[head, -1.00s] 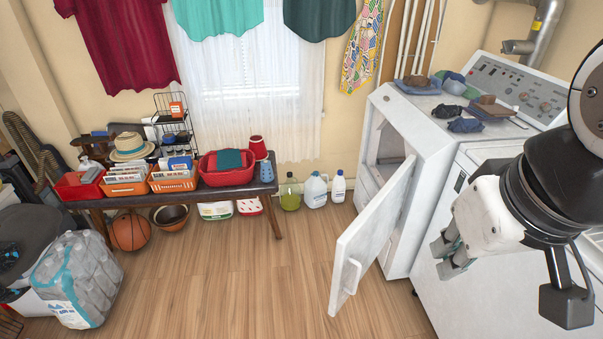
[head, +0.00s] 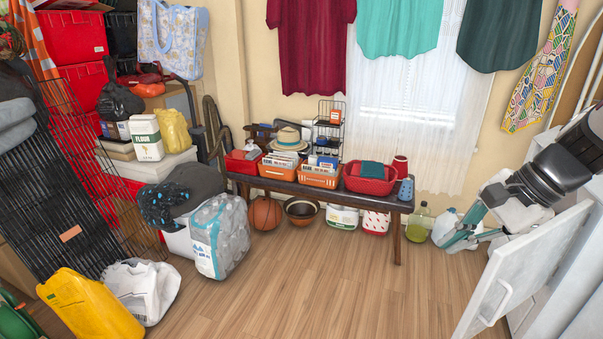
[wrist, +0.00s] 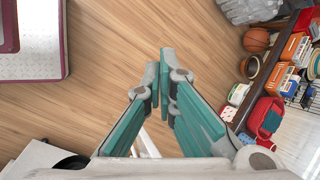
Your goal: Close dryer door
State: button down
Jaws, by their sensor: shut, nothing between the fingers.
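The white dryer door (head: 525,268) stands open at the right of the head view, swung out from the dryer. Its handle (head: 498,298) is near the free edge. The dryer body (head: 582,318) is mostly cut off by the right edge. My gripper (head: 450,243), with teal finger pads, points left and down beyond the door's top edge, on its far side. Whether it touches the door, I cannot tell. The wrist view shows the fingers (wrist: 165,62) together and empty above the wood floor.
A bench (head: 345,194) with baskets stands along the back wall. Detergent bottles (head: 419,224) are on the floor beyond my gripper. The floor (head: 320,285) before the bench is clear.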

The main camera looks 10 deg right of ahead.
jog(key=s+d+f+m+t+h+b, duration=0.1)
jog(key=s+d+f+m+t+b, duration=0.15)
jog(key=d+f+m, duration=0.5)
jog(key=s+d+f+m+t+h+b, duration=0.15)
jog(key=d+f+m+b, duration=0.25)
jog(key=d+f, duration=0.65)
jog(key=s+d+f+m+t+b, duration=0.1)
jog(key=s+d+f+m+b, duration=0.3)
jog(key=d+f, duration=0.5)
jog(key=m+b, duration=0.1)
jog(key=b, duration=0.2)
send_near(478, 307)
notch_tip(478, 307, down, 3)
jog(key=w, duration=0.2)
jog(key=shift+w+a, duration=0.35)
jog(key=shift+w, duration=0.3)
jog(key=shift+r, duration=0.1)
